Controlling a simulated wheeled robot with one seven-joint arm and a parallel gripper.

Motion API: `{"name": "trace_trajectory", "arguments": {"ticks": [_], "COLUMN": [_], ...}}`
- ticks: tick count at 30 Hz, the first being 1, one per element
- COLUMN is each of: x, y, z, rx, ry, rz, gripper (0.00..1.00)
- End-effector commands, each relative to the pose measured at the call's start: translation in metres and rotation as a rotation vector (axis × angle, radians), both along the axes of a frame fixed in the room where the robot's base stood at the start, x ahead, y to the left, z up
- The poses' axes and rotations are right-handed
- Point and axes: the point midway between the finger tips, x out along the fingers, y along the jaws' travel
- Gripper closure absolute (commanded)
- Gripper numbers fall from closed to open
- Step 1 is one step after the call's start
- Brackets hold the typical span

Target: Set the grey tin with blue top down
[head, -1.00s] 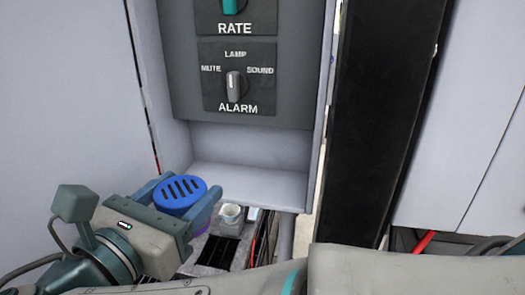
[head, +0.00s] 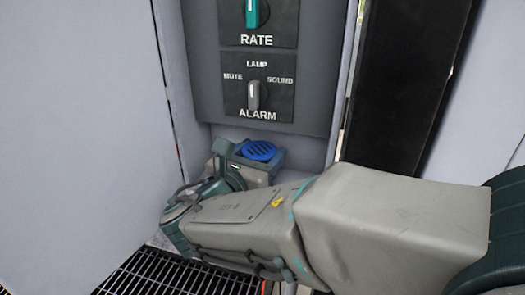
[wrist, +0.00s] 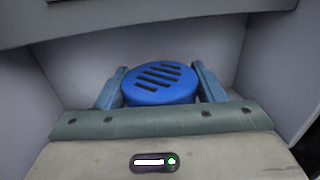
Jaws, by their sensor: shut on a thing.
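The tin's round blue slotted top (head: 259,150) shows in the head view, low in front of the grey control panel. In the wrist view the blue top (wrist: 160,82) sits between the two fingers of my gripper (wrist: 160,88), which is shut on the tin. The tin's grey body is hidden below the top and behind the gripper. The tin looks upright, inside the recess under the panel. I cannot tell whether its base touches the recess's shelf.
The panel (head: 318,108) with RATE and ALARM knobs overhangs the recess. Pale walls stand close on both sides. A dark upright post (head: 400,90) is to the right. A black grating (head: 160,275) lies at the lower left.

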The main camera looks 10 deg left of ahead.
Motion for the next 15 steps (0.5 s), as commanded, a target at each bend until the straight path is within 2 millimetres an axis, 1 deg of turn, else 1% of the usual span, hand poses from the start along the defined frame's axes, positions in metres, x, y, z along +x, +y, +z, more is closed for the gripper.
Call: {"name": "trace_trajectory", "arguments": {"ticks": [3, 11, 14, 15], "x": [-0.0004, -0.0003, -0.0003, -0.0005], "y": [0.0003, 0.0, 0.0, 0.0001], "z": [-0.01, -0.0116, -0.0151, -0.0148], "rx": [-0.001, 0.001, 0.001, 0.001], "ry": [0.0, -0.001, -0.001, -0.001], "rz": [0.001, -0.001, -0.001, 0.0], "gripper": [0.67, 0.67, 0.67, 0.33]}}
